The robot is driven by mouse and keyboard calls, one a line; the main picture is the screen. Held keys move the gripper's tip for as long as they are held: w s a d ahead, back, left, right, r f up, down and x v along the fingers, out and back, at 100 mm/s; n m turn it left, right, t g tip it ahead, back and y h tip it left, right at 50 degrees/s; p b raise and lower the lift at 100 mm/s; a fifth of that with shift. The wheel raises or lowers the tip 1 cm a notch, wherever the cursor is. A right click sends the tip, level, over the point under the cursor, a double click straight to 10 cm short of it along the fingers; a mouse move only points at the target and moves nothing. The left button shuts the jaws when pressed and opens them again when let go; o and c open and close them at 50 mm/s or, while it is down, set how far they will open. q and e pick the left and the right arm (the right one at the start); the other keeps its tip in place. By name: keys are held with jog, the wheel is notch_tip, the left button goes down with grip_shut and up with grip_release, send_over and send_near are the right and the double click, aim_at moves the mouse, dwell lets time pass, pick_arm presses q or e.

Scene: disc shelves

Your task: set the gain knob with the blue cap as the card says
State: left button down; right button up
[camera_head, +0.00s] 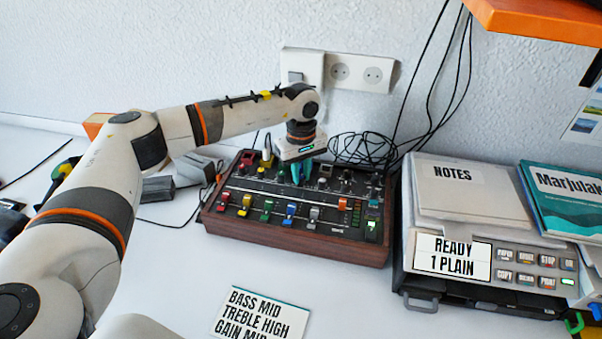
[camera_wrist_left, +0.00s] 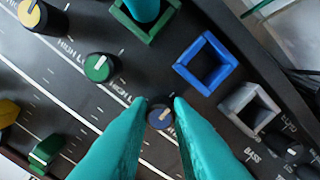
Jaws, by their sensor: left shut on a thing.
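My left gripper (camera_head: 301,172) is down over the back part of the mixer panel (camera_head: 290,222), pointing downward. In the left wrist view its teal fingers (camera_wrist_left: 161,108) are closed on a small round knob with a blue cap (camera_wrist_left: 161,117), one finger on each side. The angle of the knob's mark is hard to read. In the head view the fingers hide this knob. The white card (camera_head: 262,314) lies on the table in front, cut off by the picture's lower edge. It reads BASS MID, TREBLE HIGH and GAIN MID.
A green-capped knob (camera_wrist_left: 100,67) and a yellow-capped knob (camera_wrist_left: 40,15) stand near the gripped one. Coloured slider caps line the mixer's front. A printer (camera_head: 480,290) stands at the right, with cables (camera_head: 365,148) behind. The table between mixer and card is clear.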

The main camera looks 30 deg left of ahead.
aim_at(301, 176)
dwell(0.3)
pick_arm(q)
jog(key=c, duration=1.3)
grip_release()
jog(key=shift+r, duration=0.15)
notch_tip(301, 176, up, 12)
jog(key=p, duration=0.7)
